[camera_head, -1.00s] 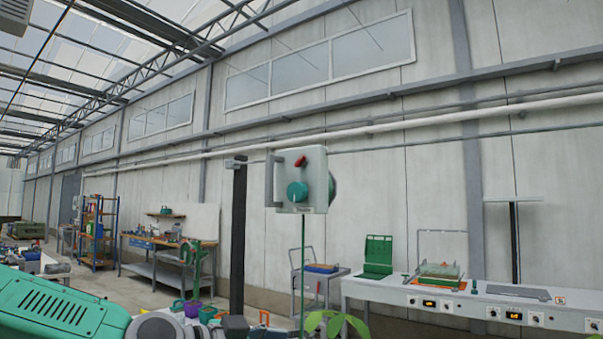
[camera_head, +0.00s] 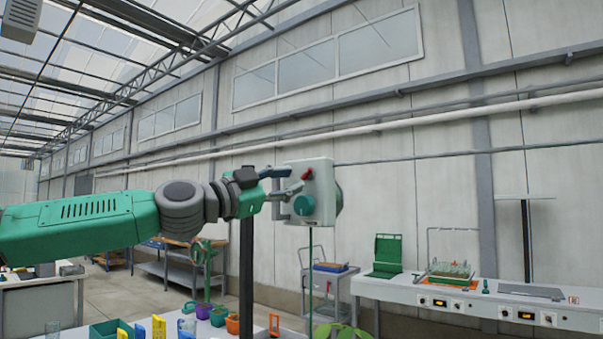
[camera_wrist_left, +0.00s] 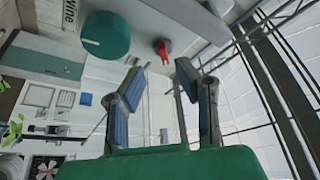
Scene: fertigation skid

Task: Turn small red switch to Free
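The small red switch (camera_head: 306,174) is on the front of a pale grey control box (camera_head: 322,178), above a round green knob (camera_head: 304,205). In the left wrist view the red switch (camera_wrist_left: 163,48) shows just beyond and between my fingertips, with the green knob (camera_wrist_left: 106,35) to its left. My left gripper (camera_head: 289,181) is in front of the box, close to the switch. In the left wrist view the two fingers of this gripper (camera_wrist_left: 162,70) are apart with nothing between them. I cannot tell whether a fingertip touches the switch. My right gripper is out of view.
A dark post (camera_head: 247,265) stands behind my left arm. A white bench (camera_head: 460,295) with a green case (camera_head: 386,254) is at the right. Several pots and tools lie on a table at the lower middle. The space right of the box is clear.

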